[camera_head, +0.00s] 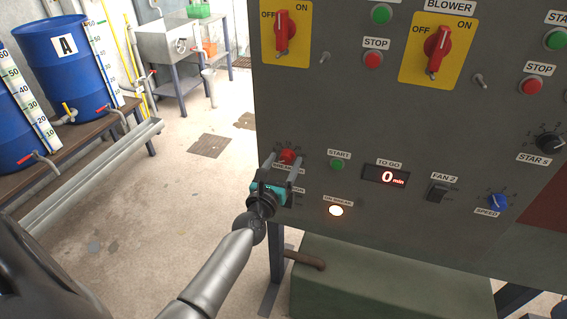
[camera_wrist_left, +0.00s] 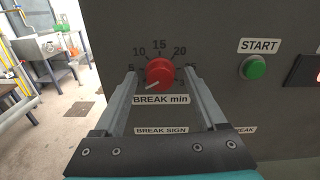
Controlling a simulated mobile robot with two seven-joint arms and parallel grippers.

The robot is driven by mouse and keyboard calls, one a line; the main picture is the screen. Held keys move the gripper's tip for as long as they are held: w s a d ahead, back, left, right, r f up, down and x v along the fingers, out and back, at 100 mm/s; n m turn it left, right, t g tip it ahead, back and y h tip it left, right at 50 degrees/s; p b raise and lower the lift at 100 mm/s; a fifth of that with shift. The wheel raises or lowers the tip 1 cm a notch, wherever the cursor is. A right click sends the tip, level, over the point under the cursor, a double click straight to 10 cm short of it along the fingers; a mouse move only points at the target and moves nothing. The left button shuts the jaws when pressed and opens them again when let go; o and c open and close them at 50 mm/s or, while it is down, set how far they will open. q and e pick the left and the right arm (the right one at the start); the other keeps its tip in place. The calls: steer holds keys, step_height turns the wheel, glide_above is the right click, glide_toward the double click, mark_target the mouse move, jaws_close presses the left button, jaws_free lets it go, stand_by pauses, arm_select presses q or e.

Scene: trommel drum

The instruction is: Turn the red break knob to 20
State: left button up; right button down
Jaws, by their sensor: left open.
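The red break knob (camera_wrist_left: 160,72) sits on the grey panel above the label "BREAK min", with a scale around it showing 10, 15 and 20. Its white pointer mark points to the lower left, near the low end of the scale. In the head view the knob (camera_head: 287,157) is partly hidden by my left gripper (camera_head: 281,164). In the left wrist view the open fingers of this gripper (camera_wrist_left: 160,85) stand one on each side of the knob, with visible gaps. I cannot tell whether the fingertips reach its depth. My right gripper is not in view.
Right of the knob are a green START button (camera_head: 337,164), a display (camera_head: 386,176) reading 0 min, and a lit lamp (camera_head: 336,211) below. The FAN 2 switch (camera_head: 437,190) and blue SPEED knob (camera_head: 497,201) lie farther right. Blue barrels (camera_head: 62,55) stand at left, with open floor between.

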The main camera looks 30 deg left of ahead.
arm_select(q)
steer(key=shift+w, duration=0.1)
steer(key=shift+c, duration=0.4)
jaws_close()
